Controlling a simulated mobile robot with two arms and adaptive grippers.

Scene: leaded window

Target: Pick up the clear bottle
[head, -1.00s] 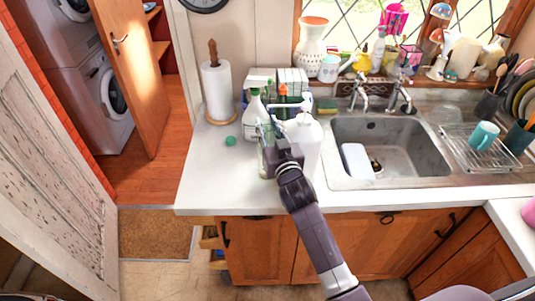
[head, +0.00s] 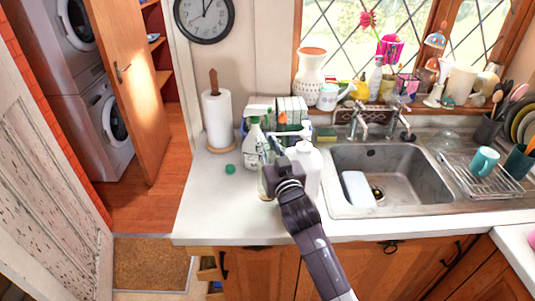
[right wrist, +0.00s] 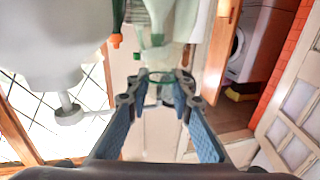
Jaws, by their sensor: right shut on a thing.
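The clear bottle (head: 265,185) stands near the front of the counter, left of the sink, in the head view. My right gripper (head: 268,158) is at its upper part and hides much of it. In the right wrist view my right gripper (right wrist: 160,82) has its two blue-padded fingers closed in around see-through material at the bottle's top. Whether the bottle's base touches the counter is hard to tell. My left gripper is not in view.
A white pump bottle (head: 306,165) stands close on the right. A green-capped bottle (head: 252,138) and boxes are behind. A paper towel roll (head: 217,118) and small green ball (head: 230,168) are left. The sink (head: 385,175) is right; the counter's front left is clear.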

